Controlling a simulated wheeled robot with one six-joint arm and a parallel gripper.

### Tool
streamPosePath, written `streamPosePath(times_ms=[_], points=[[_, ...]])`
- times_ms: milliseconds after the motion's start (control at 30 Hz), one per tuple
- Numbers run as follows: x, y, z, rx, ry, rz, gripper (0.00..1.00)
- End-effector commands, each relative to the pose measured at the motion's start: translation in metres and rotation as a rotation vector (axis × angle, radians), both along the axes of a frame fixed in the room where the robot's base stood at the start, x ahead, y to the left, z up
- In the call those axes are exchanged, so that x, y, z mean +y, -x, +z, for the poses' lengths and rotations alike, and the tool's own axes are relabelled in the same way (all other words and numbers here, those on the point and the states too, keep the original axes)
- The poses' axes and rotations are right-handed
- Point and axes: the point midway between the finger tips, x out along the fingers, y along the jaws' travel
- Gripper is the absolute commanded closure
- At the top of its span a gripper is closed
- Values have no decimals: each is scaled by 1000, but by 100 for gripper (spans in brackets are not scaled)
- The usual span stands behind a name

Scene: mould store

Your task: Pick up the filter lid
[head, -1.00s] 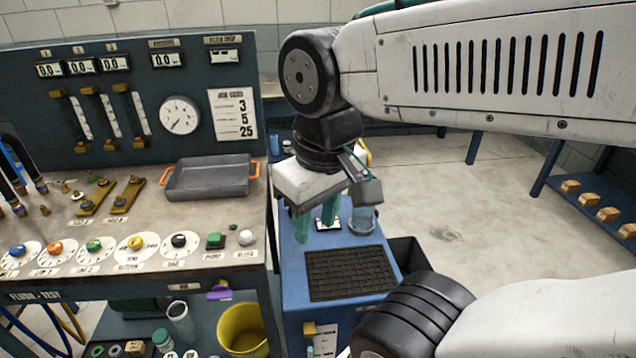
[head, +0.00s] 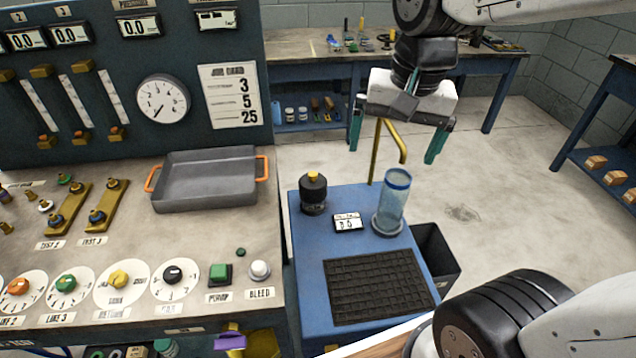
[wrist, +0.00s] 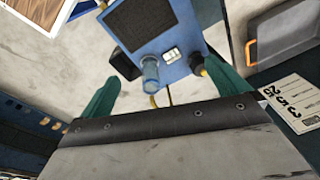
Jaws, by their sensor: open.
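A black, stepped round piece with a yellow knob (head: 313,193) stands upright at the back left of the blue cart top (head: 345,260). It looks like the filter lid, but no label confirms this. It also shows in the wrist view (wrist: 197,66), near the right finger. A clear blue filter cylinder (head: 395,198) stands open-topped in a grey ring to its right, and also shows in the wrist view (wrist: 150,73). My gripper (head: 396,142) is open and empty, with green fingers spread wide. It is held above the cart, up and right of the black piece, touching nothing.
A small display (head: 348,222) and a black grid mat (head: 377,287) share the cart top. A bent yellow pipe (head: 378,150) rises behind it. The test bench with a grey tray (head: 207,182) stands left. A black bin (head: 436,262) is at the cart's right.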

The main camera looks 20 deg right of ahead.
Motion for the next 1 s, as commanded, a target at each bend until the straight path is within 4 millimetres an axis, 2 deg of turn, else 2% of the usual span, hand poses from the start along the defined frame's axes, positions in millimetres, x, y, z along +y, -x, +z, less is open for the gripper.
streamPosePath(times_ms=[33, 167, 267, 467, 600, 800, 900, 1000], points=[[2, -23, -6, 12, -17, -99, 0], [6, -79, -23, 23, -64, -385, 0], [9, -122, -43, 33, -97, -606, 0], [14, -202, -100, 57, -161, -1054, 0], [17, -251, -152, 75, -202, -1368, 0], [21, -301, -229, 97, -248, -1759, 0], [22, -316, -257, 102, -264, -1894, 0], [22, -324, -274, 106, -274, -1978, 0]])
